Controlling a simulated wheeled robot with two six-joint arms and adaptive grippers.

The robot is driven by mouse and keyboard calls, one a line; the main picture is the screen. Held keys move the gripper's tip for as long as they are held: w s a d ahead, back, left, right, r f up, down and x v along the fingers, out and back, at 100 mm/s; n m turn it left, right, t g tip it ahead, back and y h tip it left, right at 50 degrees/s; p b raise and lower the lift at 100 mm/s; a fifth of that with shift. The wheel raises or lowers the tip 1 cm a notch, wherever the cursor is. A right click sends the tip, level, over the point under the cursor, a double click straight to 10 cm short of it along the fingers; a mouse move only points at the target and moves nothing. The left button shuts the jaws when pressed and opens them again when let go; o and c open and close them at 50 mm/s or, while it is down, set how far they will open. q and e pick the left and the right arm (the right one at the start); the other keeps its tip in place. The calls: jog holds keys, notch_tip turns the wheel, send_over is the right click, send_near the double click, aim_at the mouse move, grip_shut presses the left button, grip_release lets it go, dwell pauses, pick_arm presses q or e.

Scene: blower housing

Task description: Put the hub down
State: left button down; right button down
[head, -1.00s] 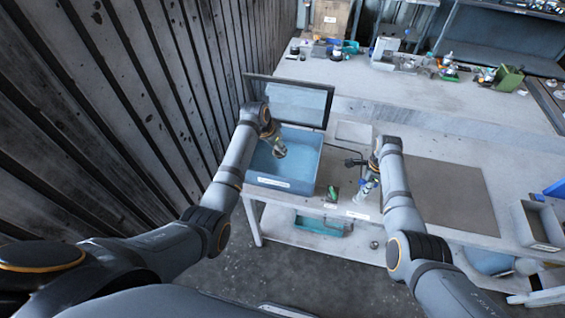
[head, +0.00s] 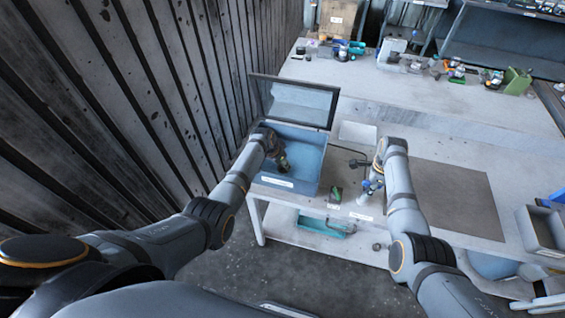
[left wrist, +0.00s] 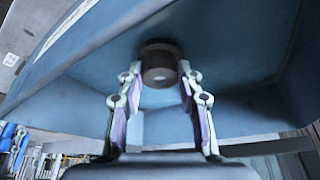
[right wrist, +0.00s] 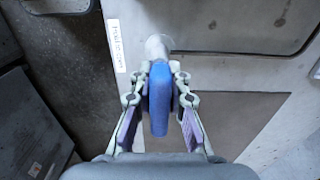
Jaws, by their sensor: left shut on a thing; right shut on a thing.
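The hub (left wrist: 160,62) is a short dark brown cylinder with a lighter round end face, seen in the left wrist view. My left gripper (left wrist: 160,82) is shut on it, with a fingertip at each side. In the head view my left gripper (head: 284,165) is inside the blue open bin (head: 312,177); whether the hub touches the bin floor cannot be told.
The bin's dark-framed lid (head: 292,100) stands open behind it. A small green item (head: 336,195) lies at the bench front between the arms. A brown mat (head: 450,195) lies right of my right arm, and a grey tray (head: 541,232) stands at the far right.

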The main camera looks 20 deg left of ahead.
pick_arm(q)
jog(key=c, duration=0.9)
grip_release()
jog(key=v, duration=1.2)
pick_arm(e)
jog(key=shift+r, duration=2.4)
jog(key=c, duration=1.2)
grip_release()
jog(key=shift+s, duration=0.1)
pick_arm(q)
jog(key=shift+s, duration=0.1)
